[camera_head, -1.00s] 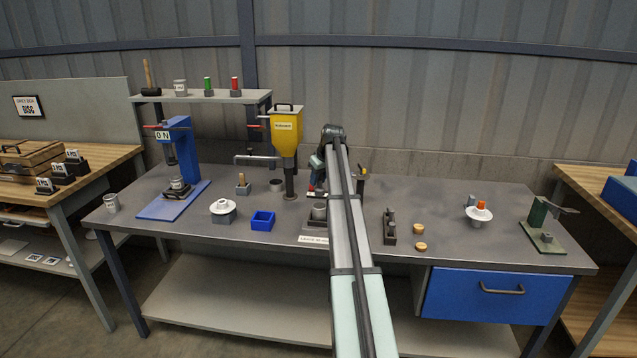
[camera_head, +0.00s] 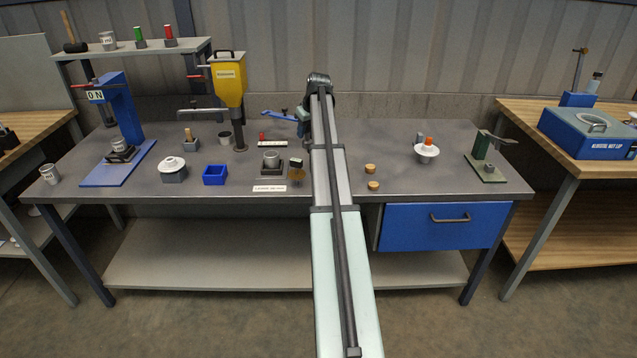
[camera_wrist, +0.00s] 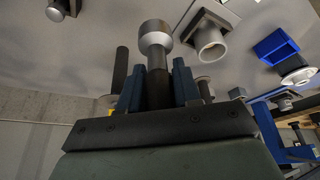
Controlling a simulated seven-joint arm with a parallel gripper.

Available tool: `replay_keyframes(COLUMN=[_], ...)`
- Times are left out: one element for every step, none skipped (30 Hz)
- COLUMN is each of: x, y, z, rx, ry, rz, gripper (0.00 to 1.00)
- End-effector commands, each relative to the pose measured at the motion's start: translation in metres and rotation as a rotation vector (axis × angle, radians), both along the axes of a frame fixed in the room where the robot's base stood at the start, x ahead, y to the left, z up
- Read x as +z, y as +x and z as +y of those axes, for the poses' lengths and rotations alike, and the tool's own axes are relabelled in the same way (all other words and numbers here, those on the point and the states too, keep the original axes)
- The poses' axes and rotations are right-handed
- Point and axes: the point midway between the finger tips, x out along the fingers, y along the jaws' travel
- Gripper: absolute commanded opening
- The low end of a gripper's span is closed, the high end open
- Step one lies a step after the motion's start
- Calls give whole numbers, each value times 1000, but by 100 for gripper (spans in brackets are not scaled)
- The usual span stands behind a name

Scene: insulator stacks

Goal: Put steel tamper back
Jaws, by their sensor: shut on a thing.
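The steel tamper (camera_wrist: 156,38) is in the wrist view, with a round bright metal head and a darker shaft. My gripper (camera_wrist: 159,72) is shut on the shaft, one blue finger on each side, and the head sticks out past the fingertips. In the head view my arm stretches over the middle of the bench, and a small part of the hand (camera_head: 303,116) shows left of it. The tamper cannot be made out there. I cannot tell which place belongs to the tamper; part of the bench is hidden behind my arm.
A grey cup on a dark block (camera_head: 271,160), a dark block with a gold part (camera_head: 296,172) and a blue tray (camera_head: 215,174) stand left of my arm. The yellow hopper (camera_head: 229,80) rises behind. Two cork discs (camera_head: 371,168) lie to the right, with free bench beyond.

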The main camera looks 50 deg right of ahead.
Motion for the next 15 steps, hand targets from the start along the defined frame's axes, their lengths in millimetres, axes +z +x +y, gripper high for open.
replay_keyframes(x=[-5,-8,-11,-13,-15,-18,-19,-20,-21,-20,-20,-20,-19,-19,-20], y=[-28,-40,-54,-64,-73,-83,-86,-90,-94,-93,-93,-92,-91,-91,-91], z=[2,1,3,4,8,13,17,20,22,20,19,17,16,15,15], rx=[-23,-36,-54,-70,-88,-110,-128,-145,-174,-195,-212,-232,-246,-256,-268], ry=[-4,-8,-11,-13,-14,-16,-16,-17,-16,-13,-12,-8,-5,-3,2], rz=[2,4,6,7,9,9,9,9,8,6,3,1,-1,-3,-6], gripper=[0,0,0,0,0,0,0,0,0,0,0,0,0,0,0])
